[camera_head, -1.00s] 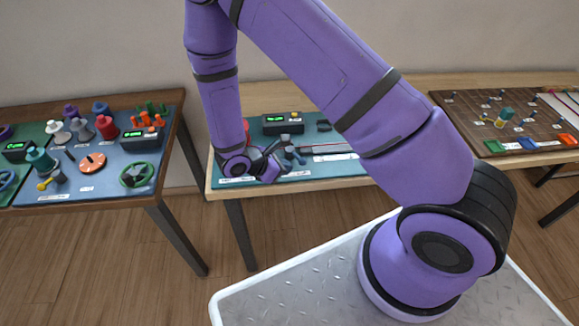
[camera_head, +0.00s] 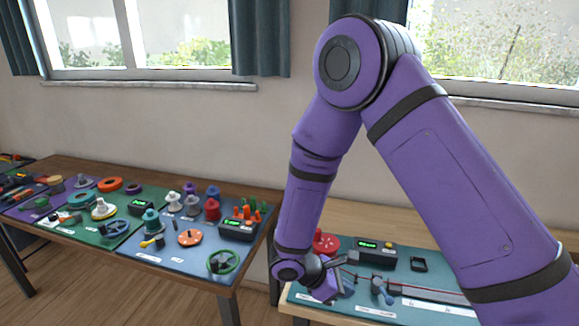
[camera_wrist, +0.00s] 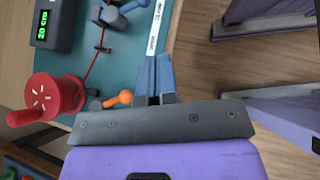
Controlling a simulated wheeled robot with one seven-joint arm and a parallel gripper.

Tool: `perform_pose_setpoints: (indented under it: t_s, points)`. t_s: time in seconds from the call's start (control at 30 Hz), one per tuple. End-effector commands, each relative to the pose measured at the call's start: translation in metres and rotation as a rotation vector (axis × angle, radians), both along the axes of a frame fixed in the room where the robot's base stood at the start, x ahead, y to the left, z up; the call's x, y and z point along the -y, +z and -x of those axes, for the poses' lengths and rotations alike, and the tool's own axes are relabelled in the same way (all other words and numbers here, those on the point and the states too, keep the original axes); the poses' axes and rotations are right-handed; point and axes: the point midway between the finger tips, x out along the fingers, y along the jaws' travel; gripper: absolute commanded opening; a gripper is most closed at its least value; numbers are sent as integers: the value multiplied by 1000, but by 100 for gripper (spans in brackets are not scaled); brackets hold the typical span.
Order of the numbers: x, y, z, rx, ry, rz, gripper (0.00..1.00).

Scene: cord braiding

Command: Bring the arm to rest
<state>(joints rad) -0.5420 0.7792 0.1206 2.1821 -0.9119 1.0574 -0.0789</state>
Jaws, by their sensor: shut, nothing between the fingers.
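My gripper (camera_wrist: 156,62) is shut and empty, its two blue-grey fingers side by side in the wrist view. It is over the front edge of the teal cord board (camera_wrist: 125,62). In the head view my gripper (camera_head: 338,274) hangs low at the board's left part, at the end of my bent purple arm. A red crank reel (camera_wrist: 52,98) is to its left in the wrist view, with a red cord running from it. An orange knob (camera_wrist: 118,100) shows near the fingers. A blue clamp (camera_head: 383,291) stands just right of my gripper in the head view.
A counter box (camera_head: 376,252) with a lit display stands at the back of the board. To the left, another table holds a blue board (camera_head: 180,262) and a green board (camera_head: 105,240) with knobs and wheels. Windows (camera_head: 130,35) are in the wall behind.

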Motion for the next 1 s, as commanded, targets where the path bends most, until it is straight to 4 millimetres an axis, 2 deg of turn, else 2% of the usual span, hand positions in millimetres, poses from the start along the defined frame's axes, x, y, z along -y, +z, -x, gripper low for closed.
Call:
perform_pose_setpoints:
  t_s: [0.2, 0.47, 0.7, 1.0]
  points:
    - [22, 66, -7, 116, -170, -89, 0]
    - [52, 143, 0, 264, -391, -215, 0]
    - [80, 204, 19, 399, -586, -341, 0]
    - [110, 270, 56, 570, -817, -515, 0]
